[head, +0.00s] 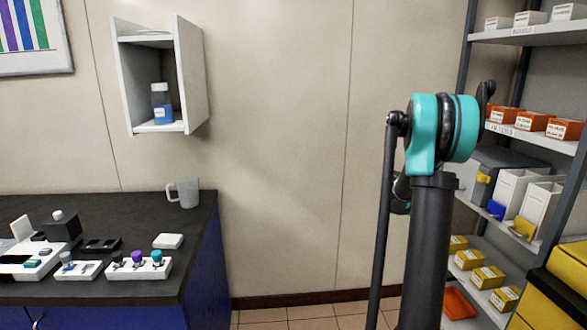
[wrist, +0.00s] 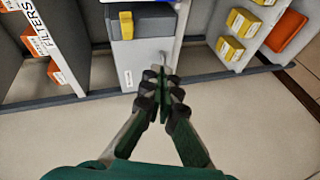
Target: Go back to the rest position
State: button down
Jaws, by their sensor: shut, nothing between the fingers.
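My gripper (wrist: 163,78) shows in the wrist view with its two fingers drawn together and nothing visible between them. Its fingertips appear over the front of a grey-white bin (wrist: 140,60) on the shelving; I cannot tell whether they touch it. In the head view my teal and black arm stands upright right of the middle, in front of the shelving. The gripper itself cannot be made out in the head view.
The shelving (head: 527,40) at the right holds orange boxes (head: 532,121), pale bins (head: 510,187) and yellow boxes (head: 487,277). A dark bench (head: 125,205) with a mug (head: 187,192) stands at the left, below an open wall cabinet (head: 194,75). Floor (head: 300,318) shows between bench and shelving.

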jog(key=s+a+f+y, duration=0.4)
jog(key=s+a+f, duration=0.2)
jog(key=s+a, duration=0.6)
jog(key=s+a+f+m+g+y, duration=0.1)
jog(key=s+a+f+y, duration=0.4)
jog(key=s+a, duration=0.8)
jog(key=s+a+f+m+g+y, duration=0.1)
jog(key=s+a+f+y, duration=0.3)
jog(key=s+a, duration=0.8)
notch_tip(320, 180, down, 3)
jog(key=shift+s+a+r, duration=0.1)
jog(key=shift+s+a, duration=0.05)
jog(key=shift+a, duration=0.2)
